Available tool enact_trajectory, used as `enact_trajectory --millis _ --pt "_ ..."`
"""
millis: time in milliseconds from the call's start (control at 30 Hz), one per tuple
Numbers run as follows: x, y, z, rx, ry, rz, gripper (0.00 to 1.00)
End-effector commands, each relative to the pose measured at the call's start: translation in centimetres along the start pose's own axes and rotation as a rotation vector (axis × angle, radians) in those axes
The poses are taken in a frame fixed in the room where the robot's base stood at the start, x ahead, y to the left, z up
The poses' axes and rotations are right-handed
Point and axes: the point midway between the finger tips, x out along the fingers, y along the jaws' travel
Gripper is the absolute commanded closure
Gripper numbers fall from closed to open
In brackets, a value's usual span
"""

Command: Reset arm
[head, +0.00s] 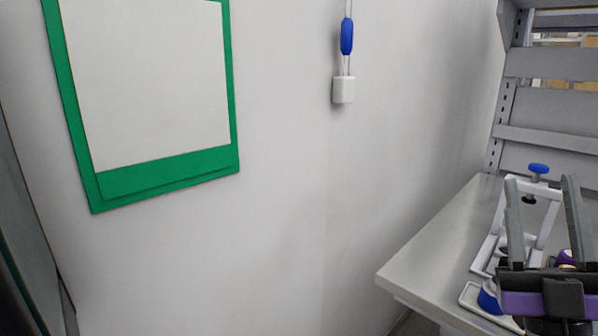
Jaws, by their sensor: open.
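My gripper (543,222) is at the lower right of the head view. Its two long grey fingers point up and stand apart, with nothing held between them. The fingers rise from a dark body with a purple band. The gripper is in front of the grey table (432,262) in the picture and covers part of what is there. The rest of my arm is mostly out of view below.
A white frame (511,193) with a blue knob (538,168) stands on the table behind the gripper. A blue and white round item (488,297) sits near a white tray (470,297). A green-bordered board (85,155) hangs on the wall (285,220). Grey shelving (545,105) rises behind.

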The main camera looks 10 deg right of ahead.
Motion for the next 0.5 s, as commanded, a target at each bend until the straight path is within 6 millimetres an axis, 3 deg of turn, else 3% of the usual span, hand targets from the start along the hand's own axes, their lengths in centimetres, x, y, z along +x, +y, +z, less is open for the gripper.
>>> enact_trajectory --millis 267,500 --pt "-9.5 -3.1 1.4 0.221 -0.3 -0.017 0.56" --pt "-18.0 -5.2 0.3 0.367 -0.551 -0.066 0.56"
